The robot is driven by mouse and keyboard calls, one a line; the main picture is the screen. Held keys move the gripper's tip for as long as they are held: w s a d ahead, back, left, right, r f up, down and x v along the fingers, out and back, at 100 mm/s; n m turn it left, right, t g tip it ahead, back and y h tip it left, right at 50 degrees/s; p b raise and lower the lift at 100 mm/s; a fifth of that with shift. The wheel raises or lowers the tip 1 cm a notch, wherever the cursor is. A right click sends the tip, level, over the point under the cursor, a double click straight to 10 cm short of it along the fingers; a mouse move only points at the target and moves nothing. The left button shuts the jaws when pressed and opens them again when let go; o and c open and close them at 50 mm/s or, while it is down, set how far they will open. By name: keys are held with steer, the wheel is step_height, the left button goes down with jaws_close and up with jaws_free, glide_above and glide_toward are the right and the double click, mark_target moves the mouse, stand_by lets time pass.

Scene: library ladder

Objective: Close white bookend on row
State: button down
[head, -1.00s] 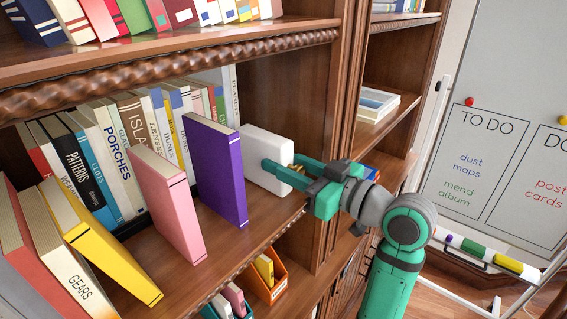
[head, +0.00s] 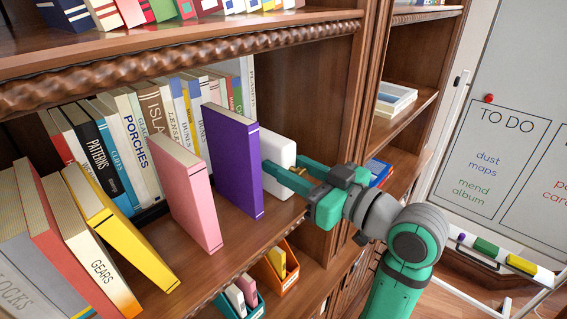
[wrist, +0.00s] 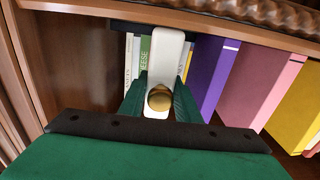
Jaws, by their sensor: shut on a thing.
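The white bookend (head: 281,152) stands on the middle shelf just right of the purple book (head: 233,160), which hides part of it in the head view. My gripper (head: 290,177) is shut on the bookend at its brass knob (wrist: 159,98). In the wrist view the bookend (wrist: 166,60) is between my fingers, with the purple book (wrist: 213,75) close on its right. I cannot tell whether they touch. Left of the purple book in the head view stands a pink book (head: 184,190), then a leaning yellow book (head: 120,228) and a leaning GEARS book (head: 95,260).
A back row of books, with PORCHES (head: 137,150) among them, stands behind. A carved shelf edge (head: 180,68) runs above. An upright wooden panel (head: 330,120) closes the shelf at right. An orange bin (head: 288,272) sits below.

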steer(key=c, duration=1.5)
jaws_free()
steer(key=shift+c, duration=0.2)
steer(key=shift+d, duration=0.1)
steer(key=v, duration=1)
steer(key=shift+s+d, duration=0.2)
steer(key=shift+d, duration=0.05)
